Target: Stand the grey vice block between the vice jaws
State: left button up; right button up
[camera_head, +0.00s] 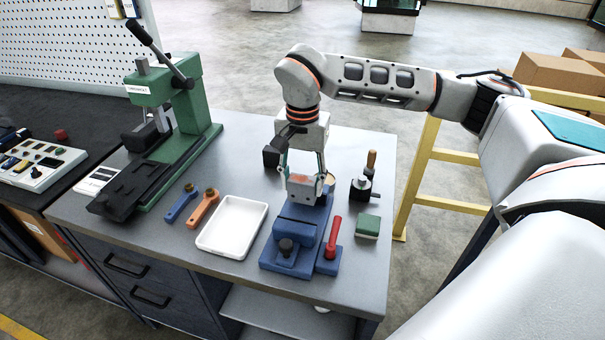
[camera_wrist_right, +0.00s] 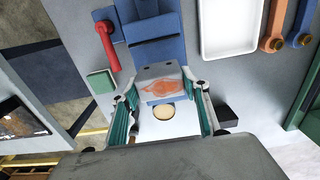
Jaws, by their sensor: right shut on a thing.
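The grey vice block (camera_head: 304,188) has an orange-red patch on its face. My right gripper (camera_head: 305,178) is shut on it, one finger at each side. In the right wrist view the block (camera_wrist_right: 162,84) sits between the green-padded fingers of my gripper (camera_wrist_right: 163,97). The blue vice (camera_head: 298,225) lies on the grey bench, with a red-handled lever at its side. It also shows in the right wrist view (camera_wrist_right: 153,38). The block is at the vice's far end; I cannot tell whether it touches the vice. My left gripper is not in view.
A white tray (camera_head: 232,226) lies left of the vice, with orange (camera_head: 203,207) and blue (camera_head: 181,204) tools beyond it. A green-topped block (camera_head: 367,226) and a small dark wooden-handled device (camera_head: 364,188) stand right. A green press (camera_head: 170,120) stands at the back left.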

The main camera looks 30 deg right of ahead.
aim_at(303, 202)
jog(key=shift+f+b, duration=0.45)
jog(key=shift+f, duration=2.6)
jog(key=shift+f, duration=0.2)
jog(key=o, duration=1.5)
jog(key=shift+o, duration=0.2)
notch_tip(303, 202, up, 12)
